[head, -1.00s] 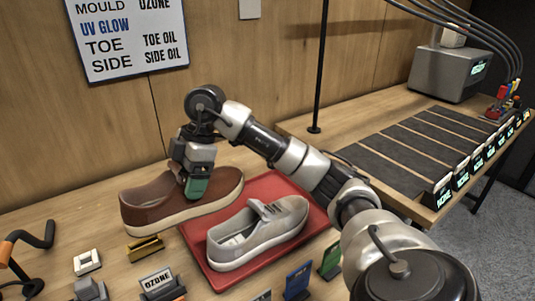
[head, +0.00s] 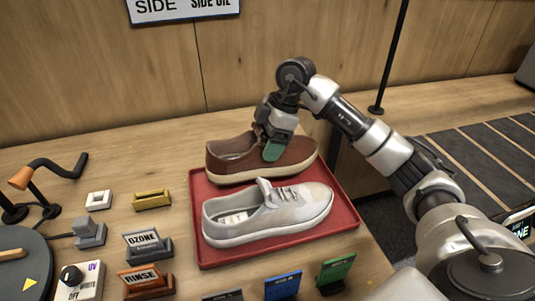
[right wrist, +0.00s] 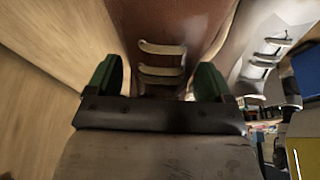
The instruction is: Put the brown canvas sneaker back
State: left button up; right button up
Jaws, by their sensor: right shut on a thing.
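The brown canvas sneaker (head: 228,158) is held by my right gripper (head: 271,152), with its toe to the right, over the back part of the red tray (head: 345,210). I cannot tell whether its sole touches the tray. In the right wrist view the brown upper and pale laces (right wrist: 162,48) lie between the green fingers of the right gripper (right wrist: 157,80). A light grey sneaker (head: 280,213) sits on the tray in front of the brown one, close to it. My left gripper is not in view.
Left of the tray are a yellow-brown block (head: 152,199), a white square piece (head: 99,200), an OZONE sign (head: 143,241) and a RINSE sign (head: 140,277). Blue (head: 283,284) and green (head: 336,268) cards stand in front of the tray. Dark-striped bench (head: 470,160) at right.

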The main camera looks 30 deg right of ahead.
jog(key=shift+f, duration=1.85)
jog(key=shift+f, duration=0.15)
jog(key=o, duration=1)
jog(key=v, duration=1.2)
jog(key=shift+d, duration=0.15)
jog(key=shift+s, duration=0.15)
